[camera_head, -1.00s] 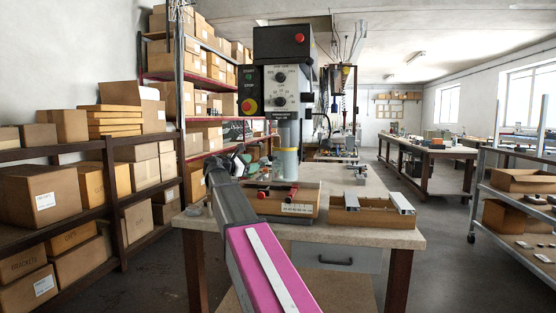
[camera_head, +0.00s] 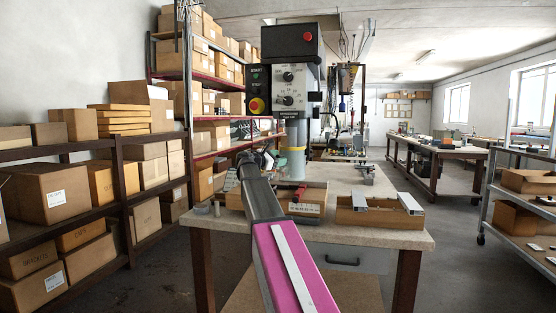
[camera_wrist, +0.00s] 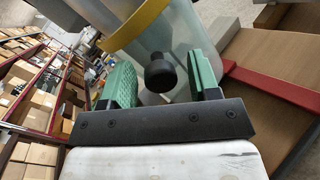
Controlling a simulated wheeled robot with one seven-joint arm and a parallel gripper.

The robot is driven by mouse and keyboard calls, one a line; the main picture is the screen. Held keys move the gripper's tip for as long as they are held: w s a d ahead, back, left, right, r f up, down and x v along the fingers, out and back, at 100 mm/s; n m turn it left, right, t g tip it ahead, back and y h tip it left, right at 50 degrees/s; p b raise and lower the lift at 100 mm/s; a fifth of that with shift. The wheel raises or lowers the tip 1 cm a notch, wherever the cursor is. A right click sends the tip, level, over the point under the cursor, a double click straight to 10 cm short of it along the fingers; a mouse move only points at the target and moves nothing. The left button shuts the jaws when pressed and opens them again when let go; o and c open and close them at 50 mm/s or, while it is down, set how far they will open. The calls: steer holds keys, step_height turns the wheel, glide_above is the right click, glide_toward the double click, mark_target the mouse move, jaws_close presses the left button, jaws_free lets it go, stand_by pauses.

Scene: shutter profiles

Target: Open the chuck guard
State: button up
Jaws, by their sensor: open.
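The chuck guard is a clear cylinder (camera_wrist: 187,57) with a yellow band (camera_wrist: 135,22) and a dark round knob (camera_wrist: 160,76) in the wrist view. In the head view the clear guard (camera_head: 297,168) hangs under the drill press head (camera_head: 291,78), and its yellow band shows. My gripper (camera_wrist: 163,82) has two green-padded fingers spread apart. The knob lies between them in the picture, with clear gaps on both sides. In the head view my gripper (camera_head: 254,160) is left of the guard, and its fingertips are hard to make out.
A workbench (camera_head: 390,237) carries the drill press. A cardboard box with metal profiles (camera_head: 380,215) stands at its right, and a tray with a red part (camera_head: 306,207) lies below the guard. Box shelves (camera_head: 118,190) stand at the left.

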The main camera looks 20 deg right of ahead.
steer(key=shift+s, duration=0.1)
jaws_close()
